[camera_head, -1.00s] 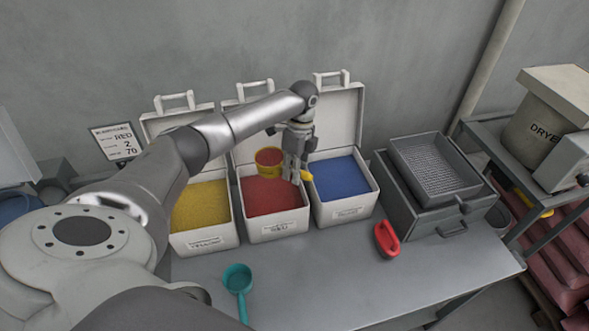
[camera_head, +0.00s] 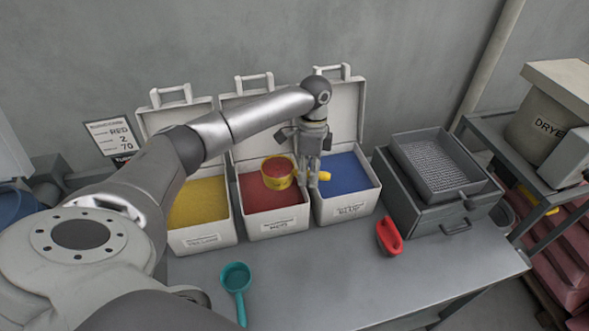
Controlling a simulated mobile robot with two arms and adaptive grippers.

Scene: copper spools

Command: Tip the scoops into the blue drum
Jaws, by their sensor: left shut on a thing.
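My left gripper (camera_head: 312,178) is shut on the handle of a yellow scoop (camera_head: 280,182). The scoop's bowl is close to level and shows red granules inside. It is over the red bin (camera_head: 274,227); whether it touches the granules is hard to tell. A blue round thing (camera_head: 14,206) at the left edge, perhaps the blue drum, is mostly hidden by my arm. My right gripper is not in view.
A yellow-granule bin (camera_head: 203,237) stands left of the red one. A teal scoop (camera_head: 236,279) and a red scoop-like thing (camera_head: 388,237) lie on the grey table (camera_head: 345,285). A sieve tray (camera_head: 436,164) sits on the right.

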